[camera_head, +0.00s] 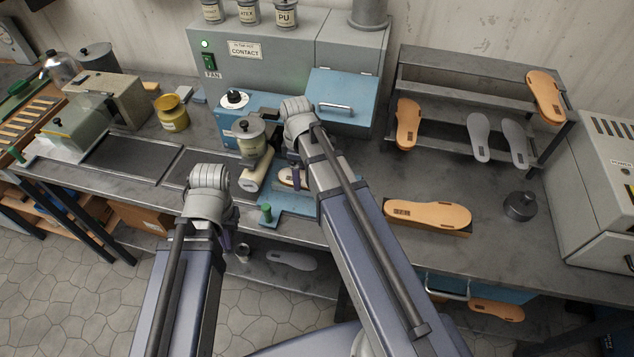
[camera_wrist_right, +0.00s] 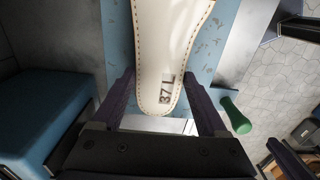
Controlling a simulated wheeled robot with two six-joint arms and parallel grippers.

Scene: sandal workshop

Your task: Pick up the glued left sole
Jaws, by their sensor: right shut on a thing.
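A cream sole (camera_wrist_right: 168,55) with a stitched edge and the mark "37 L" lies between the fingers of my right gripper (camera_wrist_right: 161,78) in the right wrist view. The fingers are shut on its heel end, one on each side. In the head view the sole (camera_head: 287,178) shows only in part beside my right arm, over the blue base of the glue machine. Glue on it is hard to make out. My left arm's wrist (camera_head: 208,180) is over the bench's front edge, left of the sole. Its fingers are hidden.
A blue glue machine with a clear pot (camera_head: 250,135) and white roller (camera_head: 256,172) stands just left of the sole. A green knob (camera_head: 266,212) is at its front. An orange sole (camera_head: 428,213) lies on the right. A shoe rack (camera_head: 440,75) stands behind.

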